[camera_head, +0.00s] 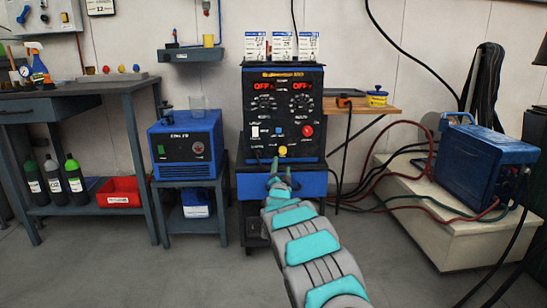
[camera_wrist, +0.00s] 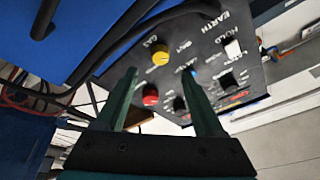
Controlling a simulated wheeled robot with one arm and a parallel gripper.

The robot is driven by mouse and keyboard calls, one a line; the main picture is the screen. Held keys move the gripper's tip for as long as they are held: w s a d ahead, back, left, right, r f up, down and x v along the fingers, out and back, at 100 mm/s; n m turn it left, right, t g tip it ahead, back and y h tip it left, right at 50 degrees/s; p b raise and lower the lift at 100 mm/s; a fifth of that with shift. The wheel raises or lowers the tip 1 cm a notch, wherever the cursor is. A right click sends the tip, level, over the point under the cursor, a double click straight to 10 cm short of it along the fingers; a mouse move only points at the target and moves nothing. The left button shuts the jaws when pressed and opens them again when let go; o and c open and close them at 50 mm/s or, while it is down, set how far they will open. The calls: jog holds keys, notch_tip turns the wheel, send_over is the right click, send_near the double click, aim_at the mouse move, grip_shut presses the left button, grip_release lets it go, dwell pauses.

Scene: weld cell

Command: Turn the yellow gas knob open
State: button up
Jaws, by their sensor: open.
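The yellow gas knob (camera_head: 282,151) is low on the front of the black welding machine (camera_head: 313,90), just above a blue part. In the wrist view the yellow knob (camera_wrist: 160,55) sits on the dark panel beside the "GAS" label, seen at a steep tilt. My gripper (camera_head: 279,170) is in front of the machine, just below the knob in the head view. In the wrist view my gripper (camera_wrist: 160,72) is open and empty. The knob shows between and beyond the fingertips, apparently apart from them. Which way the knob points is too small to tell.
A red knob (camera_wrist: 151,95) is close to the yellow one, between the fingers in the wrist view. Switches (camera_wrist: 232,50) sit to its right. A blue machine (camera_head: 187,146) stands left. Cables (camera_head: 372,180) run right to a blue unit (camera_head: 487,165) on a plinth.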

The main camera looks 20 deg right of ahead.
aim_at(283, 152)
jog(key=shift+x, duration=4)
grip_shut()
